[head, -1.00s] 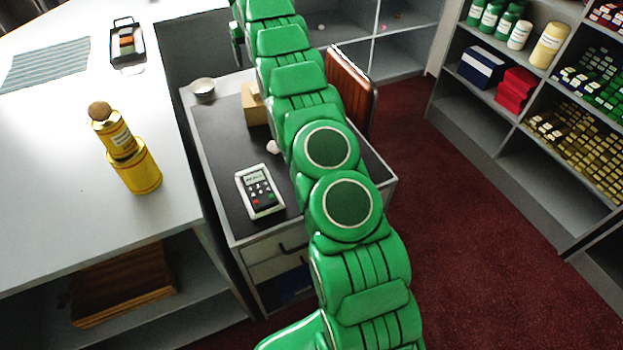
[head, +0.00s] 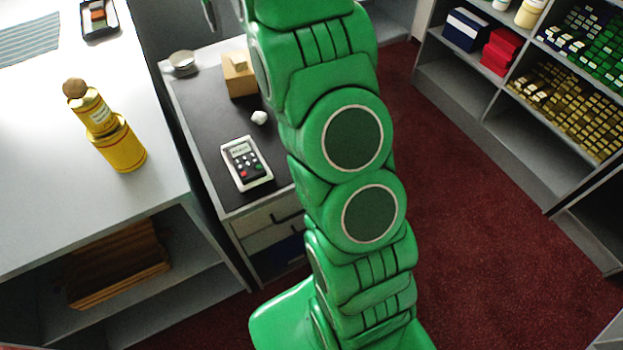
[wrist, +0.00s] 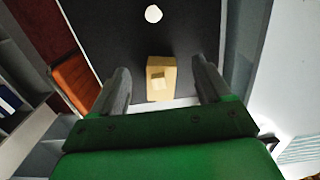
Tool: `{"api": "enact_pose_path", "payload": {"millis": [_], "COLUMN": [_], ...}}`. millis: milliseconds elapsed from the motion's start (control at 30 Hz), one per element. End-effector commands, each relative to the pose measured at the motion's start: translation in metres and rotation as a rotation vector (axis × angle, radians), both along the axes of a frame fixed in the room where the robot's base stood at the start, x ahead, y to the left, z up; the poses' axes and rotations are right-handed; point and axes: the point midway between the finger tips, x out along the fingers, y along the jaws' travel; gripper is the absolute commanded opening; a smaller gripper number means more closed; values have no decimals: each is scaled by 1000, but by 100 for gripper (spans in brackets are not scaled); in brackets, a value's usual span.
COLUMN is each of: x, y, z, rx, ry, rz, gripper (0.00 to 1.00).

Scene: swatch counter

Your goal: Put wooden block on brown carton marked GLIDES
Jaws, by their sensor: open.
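A brown carton (head: 240,86) stands at the back of the dark-topped cabinet. A small pale wooden block (head: 236,61) sits on top of it. In the wrist view the carton (wrist: 160,95) lies between and beyond my fingers, with the block (wrist: 157,78) on its top face. No marking on the carton is legible. My gripper (wrist: 159,68) is open, with its two grey fingers apart and nothing seen held between them. In the head view my green arm hides most of the gripper.
On the cabinet top (head: 204,113) are a keypad device (head: 246,164), a small white lump (head: 259,117) and a round metal dish (head: 183,62). Yellow tins (head: 121,147) stand on the white counter at left. A reddish-brown panel (wrist: 76,83) is beside the cabinet in the wrist view.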

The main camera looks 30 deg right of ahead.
Motion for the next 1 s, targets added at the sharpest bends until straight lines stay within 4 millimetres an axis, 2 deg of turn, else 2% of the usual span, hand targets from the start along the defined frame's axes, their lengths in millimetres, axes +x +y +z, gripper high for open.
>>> {"api": "enact_pose_path", "payload": {"millis": [200,533,1000], "x": [-49,-127,-249], "y": [9,20,35], "z": [18,31,29], "rx": [0,1,3], "ry": [8,25,51], "rz": [-1,-2,-1], "gripper": [77,77,77]}}
